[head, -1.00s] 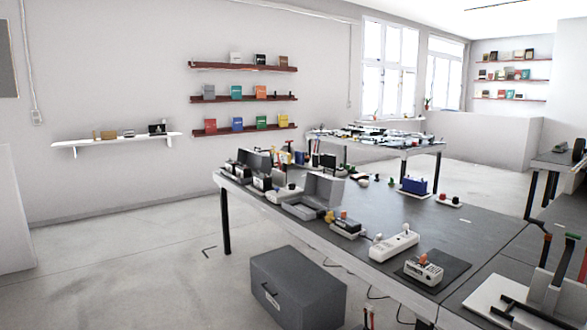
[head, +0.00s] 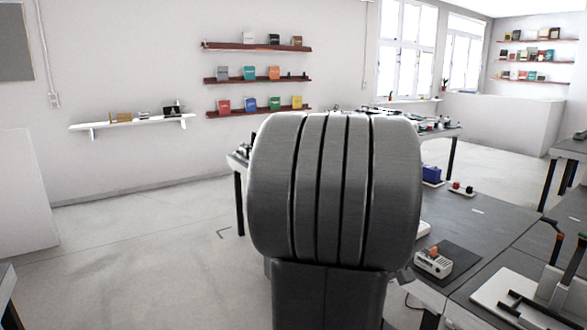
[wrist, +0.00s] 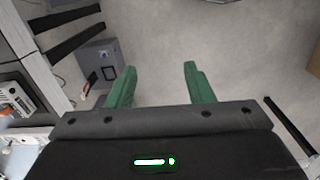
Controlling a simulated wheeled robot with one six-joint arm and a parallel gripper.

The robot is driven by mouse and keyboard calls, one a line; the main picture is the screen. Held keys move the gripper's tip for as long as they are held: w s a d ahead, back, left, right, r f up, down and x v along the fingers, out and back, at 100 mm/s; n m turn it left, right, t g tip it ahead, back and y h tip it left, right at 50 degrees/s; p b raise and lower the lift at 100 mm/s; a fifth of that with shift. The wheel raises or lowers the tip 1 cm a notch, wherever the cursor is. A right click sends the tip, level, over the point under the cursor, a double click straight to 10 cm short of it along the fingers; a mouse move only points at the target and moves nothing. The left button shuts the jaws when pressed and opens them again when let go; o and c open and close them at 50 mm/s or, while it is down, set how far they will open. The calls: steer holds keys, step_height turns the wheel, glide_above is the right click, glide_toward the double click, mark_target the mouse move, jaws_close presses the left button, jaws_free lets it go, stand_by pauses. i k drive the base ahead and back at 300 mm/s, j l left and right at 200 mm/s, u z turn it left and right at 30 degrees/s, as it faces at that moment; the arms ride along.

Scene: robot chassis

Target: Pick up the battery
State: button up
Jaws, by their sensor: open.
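My gripper (wrist: 160,72) shows in the wrist view as two green fingers set wide apart. It is open and empty, with bare floor between and beyond the fingertips. In the head view a blue box-like thing (head: 432,175) sits on the dark worktable (head: 482,226), just right of my arm. It may be the battery, but it is too small to be sure. My arm's large grey link hides much of the table, and the gripper is not visible in the head view.
A white device (head: 433,262) lies on a dark mat at the table's near side. A rack with black arms (head: 540,290) stands lower right. In the wrist view a grey box (wrist: 98,62) is on the floor beside table legs. The floor at left is clear.

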mark_target(244, 149)
steer(key=i+j+u, duration=0.45)
steer(key=i, duration=0.3)
steer(key=i+u, duration=0.2)
steer(key=i, duration=0.15)
steer(key=i+u, duration=0.4)
steer(key=i, duration=1.3)
steer(key=i+j, duration=0.1)
steer(key=i, duration=1.5)
steer(key=i+l+z, duration=0.35)
steer(key=i, duration=0.25)
steer(key=i+l+z, duration=0.1)
steer(key=i+z, duration=0.25)
steer(key=i, duration=0.2)
steer(key=i+z, duration=0.4)
steer(key=i, duration=0.45)
